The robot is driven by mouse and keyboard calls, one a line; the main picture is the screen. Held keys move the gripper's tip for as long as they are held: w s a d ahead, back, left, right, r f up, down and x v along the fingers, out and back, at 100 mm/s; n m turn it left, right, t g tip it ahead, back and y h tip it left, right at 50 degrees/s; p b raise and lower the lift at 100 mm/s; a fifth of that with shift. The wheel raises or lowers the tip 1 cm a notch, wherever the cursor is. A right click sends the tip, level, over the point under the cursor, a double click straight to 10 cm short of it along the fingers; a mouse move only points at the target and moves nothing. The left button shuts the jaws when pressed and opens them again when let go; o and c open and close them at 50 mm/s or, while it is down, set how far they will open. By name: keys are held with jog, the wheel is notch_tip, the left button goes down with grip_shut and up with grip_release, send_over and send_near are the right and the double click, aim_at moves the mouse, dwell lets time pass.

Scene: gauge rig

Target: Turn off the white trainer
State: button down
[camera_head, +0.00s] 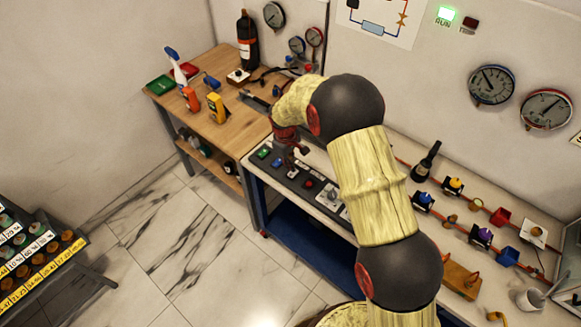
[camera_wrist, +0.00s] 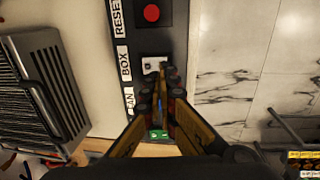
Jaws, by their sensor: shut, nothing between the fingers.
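A white-topped bench (camera_head: 395,148), which I take to be the white trainer, carries a dark control strip (camera_head: 320,190) along its front edge. The strip has a green control (camera_head: 264,152), a blue control (camera_head: 277,162) and a red button (camera_head: 308,184). In the wrist view the red button (camera_wrist: 151,13) is beside a RESET label, and a white switch plate (camera_wrist: 153,65) is beside a BOX label. My gripper (camera_wrist: 165,72) is shut and empty, its tips over the near edge of that plate. I cannot tell whether they touch. The fingers partly hide the control beside the FAN label (camera_wrist: 129,97).
A green RUN lamp (camera_head: 446,14) glows on the wall beside a dark red lamp (camera_head: 469,24). A dark bottle (camera_head: 425,161) and several valves stand on the bench. A wooden table (camera_head: 217,125) with tools adjoins it. A slatted dark object (camera_wrist: 45,85) lies left of the strip.

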notch_tip(320, 180, up, 9)
jog(key=shift+s+a, duration=0.35)
jog(key=shift+s, duration=0.05)
